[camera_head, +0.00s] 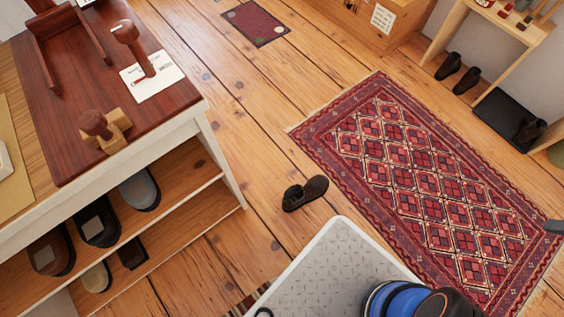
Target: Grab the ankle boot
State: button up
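A dark ankle boot (305,193) lies alone on the plank floor, between the shoe bench and the patterned rug. It appears to rest on its side or at a slant; I cannot tell which. My gripper is not clearly in view. A small dark grey piece shows at the right edge, but I cannot tell what it is. Two other dark shoes (448,66) stand on the floor at the upper right, and another dark shoe (528,130) is on a black tray (500,112).
A white-sided bench (217,160) with several shoes on its shelves stands at left. A red patterned rug (345,133) lies to the right of the boot. A small mat (256,22), a wooden box (365,18) and a wooden stand (447,30) are farther back. Bare floor surrounds the boot.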

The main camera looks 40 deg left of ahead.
aim_at(295, 196)
jog(key=u, duration=1.75)
jog(key=l+u, duration=0.5)
jog(key=l, duration=0.15)
jog(key=k+l+u, duration=0.15)
jog(key=l+u, duration=0.35)
jog(key=l, duration=0.15)
jog(key=k+l, duration=0.1)
jog(key=l, duration=0.45)
jog(key=u, duration=1.45)
jog(key=k+l+u, duration=0.25)
jog(key=k+l, duration=1.15)
